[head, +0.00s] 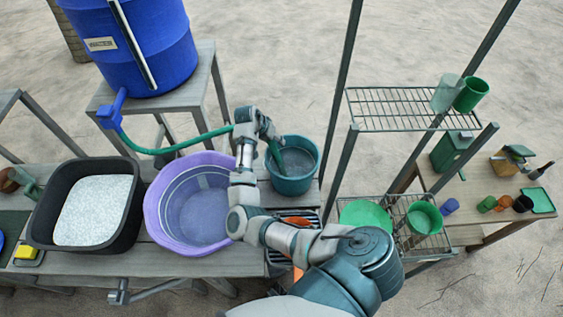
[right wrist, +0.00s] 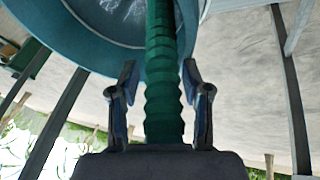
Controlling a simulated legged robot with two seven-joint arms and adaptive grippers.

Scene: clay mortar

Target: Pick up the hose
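The green hose (head: 190,142) runs from the blue tap on the tank across above the purple tub, and its end part hangs toward the teal bucket. In the right wrist view the ribbed hose (right wrist: 162,85) passes between the two fingers of my right gripper (right wrist: 160,80). The fingers stand apart, with a narrow gap on each side of the hose. My left gripper is not in view.
A blue tank (head: 140,45) stands on a stool at the back left. On the bench are a black tray (head: 125,215) of white grains, a purple tub (head: 160,225) and the teal bucket (head: 295,185). A metal rack (head: 400,125) and a side table with green containers stand right.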

